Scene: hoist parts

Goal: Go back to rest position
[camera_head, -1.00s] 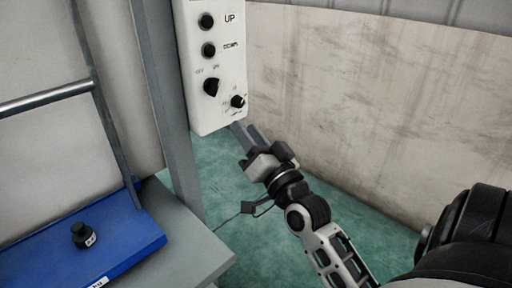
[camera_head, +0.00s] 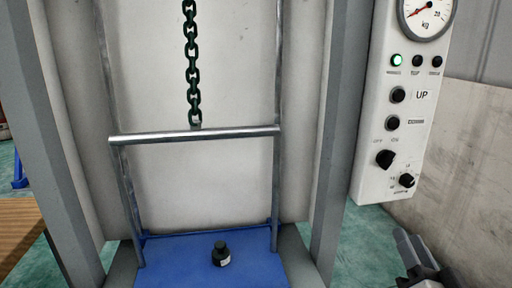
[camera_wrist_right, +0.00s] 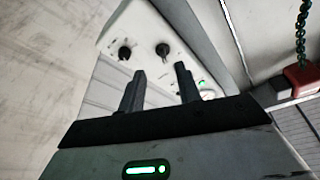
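My right gripper (camera_head: 415,248) is at the lower right of the head view, below the white control panel (camera_head: 372,160) and apart from it. In the right wrist view its two dark fingers (camera_wrist_right: 160,88) stand apart with nothing between them. The control panel (camera_wrist_right: 140,28), with black knobs, shows beyond the fingers there. My left gripper is not in view.
A metal frame with a horizontal bar (camera_head: 195,135) and a dark chain (camera_head: 192,75) stands over a blue platform (camera_head: 175,262). A small black weight (camera_head: 220,252) sits on the platform. A grey post (camera_head: 340,130) stands left of the panel. A green lamp (camera_head: 397,60) is lit.

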